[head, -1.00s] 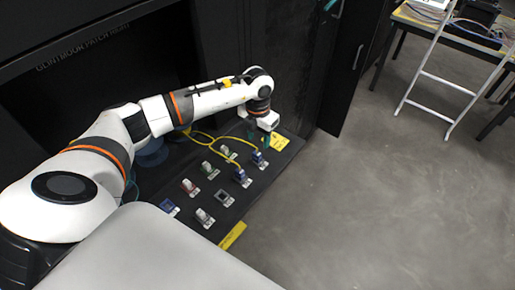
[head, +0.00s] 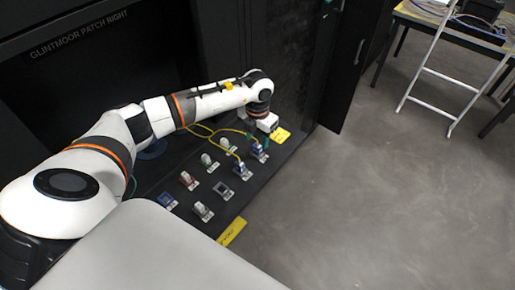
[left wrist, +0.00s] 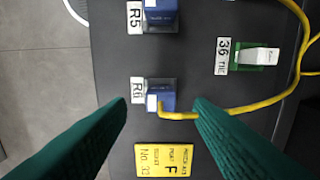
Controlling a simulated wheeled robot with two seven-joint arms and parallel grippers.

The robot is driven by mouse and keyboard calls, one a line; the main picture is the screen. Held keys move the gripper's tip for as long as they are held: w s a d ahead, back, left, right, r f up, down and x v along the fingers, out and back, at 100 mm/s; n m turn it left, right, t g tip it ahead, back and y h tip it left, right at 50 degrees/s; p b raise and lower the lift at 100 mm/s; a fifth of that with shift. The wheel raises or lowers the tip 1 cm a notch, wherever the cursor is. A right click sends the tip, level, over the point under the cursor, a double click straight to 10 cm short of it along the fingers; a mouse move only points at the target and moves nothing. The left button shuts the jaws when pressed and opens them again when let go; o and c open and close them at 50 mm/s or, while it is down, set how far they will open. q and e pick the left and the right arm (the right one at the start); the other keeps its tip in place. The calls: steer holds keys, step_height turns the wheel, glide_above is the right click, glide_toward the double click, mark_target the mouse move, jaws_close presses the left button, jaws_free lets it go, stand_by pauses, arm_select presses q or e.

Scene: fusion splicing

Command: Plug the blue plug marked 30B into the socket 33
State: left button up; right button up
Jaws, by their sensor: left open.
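In the left wrist view, a blue plug (left wrist: 166,94) with a yellow cable sits in a socket labelled R6 or similar. A second blue plug (left wrist: 160,12) sits by the label R5. In the head view the two blue plugs (head: 258,150) and (head: 240,168) stand on the dark board. The marks 30B and 33 are not legible. My left gripper (left wrist: 160,102) is open, its green fingers to either side of the nearer plug and apart from it. In the head view my left gripper (head: 263,134) is over the board's far end. My right gripper is not in view.
A green socket labelled 36 (left wrist: 250,56) holds a white-topped piece. The yellow cable (left wrist: 270,103) curves right of the plug. The board also carries a red socket (head: 188,181), a grey frame-like socket (head: 222,189) and a blue one (head: 167,200). Yellow tags (head: 232,232) mark its ends.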

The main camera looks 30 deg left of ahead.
mark_target(257, 145)
arm_select(q)
step_height(257, 145, down, 4)
steer(key=b, duration=0.3)
steer(key=shift+f, duration=0.25)
stand_by(0.9)
jaws_close()
steer(key=shift+r, duration=0.15)
